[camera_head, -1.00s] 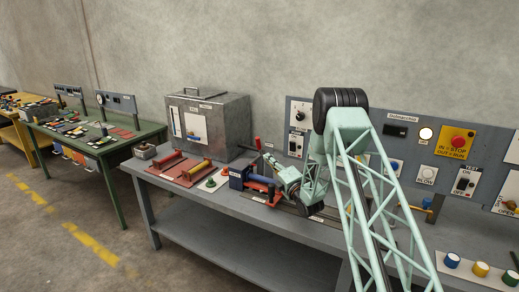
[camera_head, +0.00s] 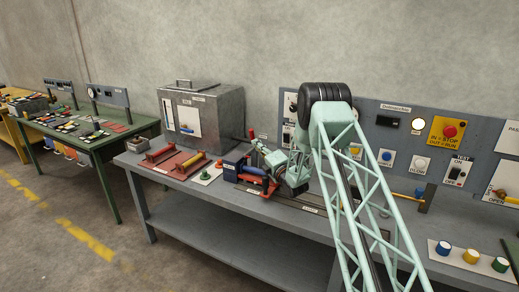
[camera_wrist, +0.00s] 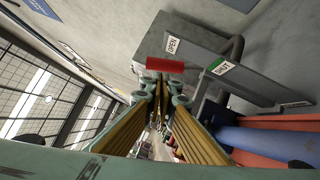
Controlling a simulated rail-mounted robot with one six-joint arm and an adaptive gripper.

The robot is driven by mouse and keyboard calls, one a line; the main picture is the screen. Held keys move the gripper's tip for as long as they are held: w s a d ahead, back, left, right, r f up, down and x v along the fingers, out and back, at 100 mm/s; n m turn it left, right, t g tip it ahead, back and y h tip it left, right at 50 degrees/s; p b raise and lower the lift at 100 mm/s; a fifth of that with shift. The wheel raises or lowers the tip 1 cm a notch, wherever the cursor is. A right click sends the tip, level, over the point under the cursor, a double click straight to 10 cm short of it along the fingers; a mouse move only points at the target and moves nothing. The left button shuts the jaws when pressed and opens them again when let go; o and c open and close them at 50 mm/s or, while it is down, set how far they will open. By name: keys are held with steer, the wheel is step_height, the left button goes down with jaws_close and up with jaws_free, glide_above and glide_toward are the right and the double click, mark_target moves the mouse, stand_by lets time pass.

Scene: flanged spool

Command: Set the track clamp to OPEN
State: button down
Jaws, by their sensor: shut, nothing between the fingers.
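The track clamp's grey body (camera_wrist: 200,50) shows in the wrist view, with a white OPEN label (camera_wrist: 173,45) and a green-and-white SHUT label (camera_wrist: 222,67). A red grip (camera_wrist: 165,64), which looks like the clamp's handle, stands just beyond my fingertips, nearer the OPEN label in the picture. In the head view the red handle (camera_head: 251,133) stands upright behind the dark blue block. My gripper (camera_head: 256,143) is shut and empty, very close to the handle. I cannot tell whether they touch. In the wrist view my gripper (camera_wrist: 160,78) points toward the red grip.
A blue roll (camera_head: 252,171) lies by a red cradle (camera_head: 256,183) close under my arm, also seen in the wrist view as a blue cylinder (camera_wrist: 270,145). A steel cabinet (camera_head: 225,115) stands behind left. A control panel (camera_head: 400,135) lines the wall at right.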

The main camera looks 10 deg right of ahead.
mark_target(252, 139)
steer(key=shift+x, duration=2)
steer(key=shift+a, duration=0.15)
